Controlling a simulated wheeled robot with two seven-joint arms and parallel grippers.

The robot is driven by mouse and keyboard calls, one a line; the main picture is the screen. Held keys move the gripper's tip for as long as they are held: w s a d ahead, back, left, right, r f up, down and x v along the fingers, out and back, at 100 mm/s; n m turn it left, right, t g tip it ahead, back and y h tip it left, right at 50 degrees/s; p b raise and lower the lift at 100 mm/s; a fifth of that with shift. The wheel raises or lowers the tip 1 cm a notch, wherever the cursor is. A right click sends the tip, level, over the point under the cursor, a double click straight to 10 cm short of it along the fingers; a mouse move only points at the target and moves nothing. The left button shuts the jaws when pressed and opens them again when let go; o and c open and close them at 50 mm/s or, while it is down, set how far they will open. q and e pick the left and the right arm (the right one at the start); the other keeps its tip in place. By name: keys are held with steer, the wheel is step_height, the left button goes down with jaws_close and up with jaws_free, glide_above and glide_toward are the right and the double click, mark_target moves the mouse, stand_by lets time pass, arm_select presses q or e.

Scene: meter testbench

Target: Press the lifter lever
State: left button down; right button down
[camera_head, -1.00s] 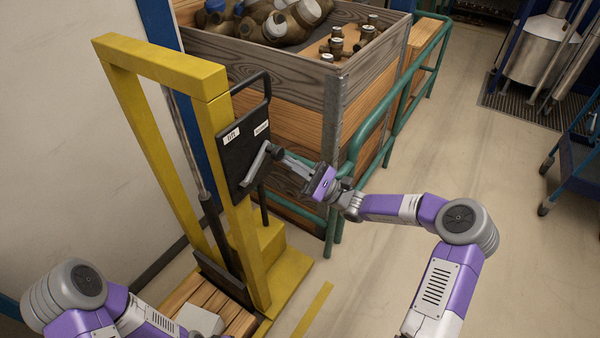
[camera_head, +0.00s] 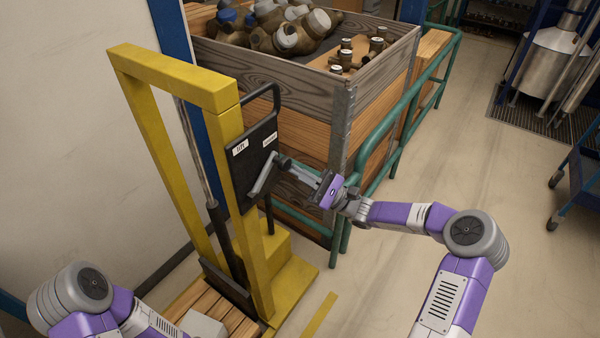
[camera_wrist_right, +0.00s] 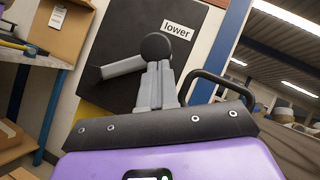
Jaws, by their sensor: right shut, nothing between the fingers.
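The yellow lifter (camera_head: 228,125) stands at left centre in the head view, with a black panel (camera_head: 240,175) labelled lift and lower. A grey lever (camera_head: 263,178) slants up across the panel. In the right wrist view the lever (camera_wrist_right: 120,67) ends in a round black knob (camera_wrist_right: 156,45). My right gripper (camera_head: 290,165) is shut and empty, its fingertips at the knob. In the wrist view the fingertips (camera_wrist_right: 158,66) overlap the knob's lower edge; I cannot tell if they touch it.
A wooden crate (camera_head: 300,132) with brass meters stands behind the panel. A green rail (camera_head: 400,112) runs along its right side, close to my right gripper. A slatted pallet (camera_head: 188,300) lies at the lifter's foot. Open floor (camera_head: 460,130) spreads to the right.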

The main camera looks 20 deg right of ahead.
mark_target(282, 167)
steer(key=shift+s+a+r+n+g+p, duration=0.1)
steer(key=shift+a+r+n+g+p, duration=0.05)
steer(key=shift+r+n+g+p, duration=0.35)
steer(key=shift+s+a+r+n+g+p, duration=0.1)
steer(key=shift+r+n+g+p, duration=0.15)
steer(key=shift+r+n+g, duration=0.35)
steer(key=a+r+n+g+p, duration=0.1)
steer(key=n, duration=0.1)
steer(key=s+a+r+n+g+h+p, duration=0.1)
steer(key=n+g, duration=0.1)
steer(key=n, duration=0.1)
steer(key=s+a+r+n+g+p, duration=0.1)
steer(key=r+n, duration=0.1)
steer(key=shift+s+n, duration=0.1)
steer(key=shift+n, duration=0.2)
steer(key=shift+s+a+r+n+g+h, duration=0.3)
steer(key=shift+s+a+n+g+h, duration=0.15)
steer(key=shift+n, duration=0.25)
steer(key=shift+s+a+r+n+g+h, duration=0.25)
steer(key=shift+s+a+n+h, duration=0.1)
steer(key=shift+a+n+h, duration=0.3)
steer(key=shift+d, duration=0.15)
steer(key=shift+p, duration=0.3)
